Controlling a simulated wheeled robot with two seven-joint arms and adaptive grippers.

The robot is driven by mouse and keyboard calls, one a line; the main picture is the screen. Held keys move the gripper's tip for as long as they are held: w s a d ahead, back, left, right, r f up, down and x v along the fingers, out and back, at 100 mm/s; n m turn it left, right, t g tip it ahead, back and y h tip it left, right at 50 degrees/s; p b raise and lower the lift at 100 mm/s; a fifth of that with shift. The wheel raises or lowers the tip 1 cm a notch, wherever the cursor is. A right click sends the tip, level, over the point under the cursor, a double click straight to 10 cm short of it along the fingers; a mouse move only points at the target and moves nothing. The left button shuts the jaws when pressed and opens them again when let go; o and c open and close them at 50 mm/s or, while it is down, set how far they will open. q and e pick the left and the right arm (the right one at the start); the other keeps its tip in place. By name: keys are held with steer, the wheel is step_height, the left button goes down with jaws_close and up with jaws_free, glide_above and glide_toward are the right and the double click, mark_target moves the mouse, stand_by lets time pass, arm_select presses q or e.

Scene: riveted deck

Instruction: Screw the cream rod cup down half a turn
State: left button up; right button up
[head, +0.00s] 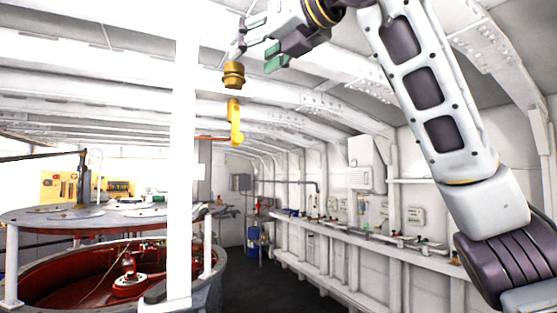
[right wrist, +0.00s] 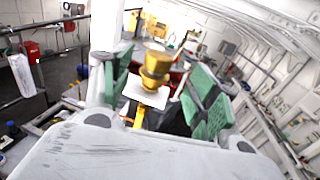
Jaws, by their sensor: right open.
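A brass-gold, stepped round cup (head: 233,75) shows in the head view just below and left of my right gripper's fingertips. I see no cream-coloured cup. A yellow rod-like piece (head: 235,121) hangs below the cup, with a gap between them in this view. My right gripper (head: 256,53) is open, with green pads. In the right wrist view the cup (right wrist: 155,66) appears between the two spread fingers of the gripper (right wrist: 162,84), with room on both sides. I cannot tell whether it is fully within their reach. My left gripper is not in view.
A white post (head: 183,150) stands left of the cup. Sloping white ribbed ceiling beams (head: 310,95) run close behind the gripper. A round table (head: 60,220) over a red-lined basin (head: 75,285) is at lower left. A long shelf (head: 375,238) lines the right wall. Dark floor (head: 275,285) is clear.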

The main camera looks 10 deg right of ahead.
steer(key=b+v, duration=0.2)
steer(key=v, duration=0.3)
steer(key=shift+w+a+r+n+g+y, duration=1.05)
steer(key=shift+a+n+g+y, duration=0.95)
steer(key=shift+g+y, duration=1.6)
steer(key=shift+w+d+r+m+g+y, duration=0.85)
steer(key=shift+w+d+y, duration=0.75)
steer(key=shift+w+y, duration=1.7)
steer(key=w+d+f+m+t+h, duration=0.1)
steer(key=w+d+f+m+t, duration=0.1)
steer(key=w+f, duration=0.4)
steer(key=w+d+f+m+t+h, duration=0.1)
steer(key=w+d+f+m+t, duration=0.2)
steer(key=w+f+m, duration=0.4)
steer(key=w+d+f+m+t+h, duration=0.1)
steer(key=w+d+f+m+t, duration=0.1)
steer(key=w+f+m+t, duration=0.2)
steer(key=w+f+m, duration=0.1)
steer(key=w+f, duration=0.2)
steer(key=w, duration=0.5)
steer(key=shift+d+t+p, duration=0.2)
steer(key=shift+t+p, duration=0.15)
steer(key=shift+p, duration=0.05)
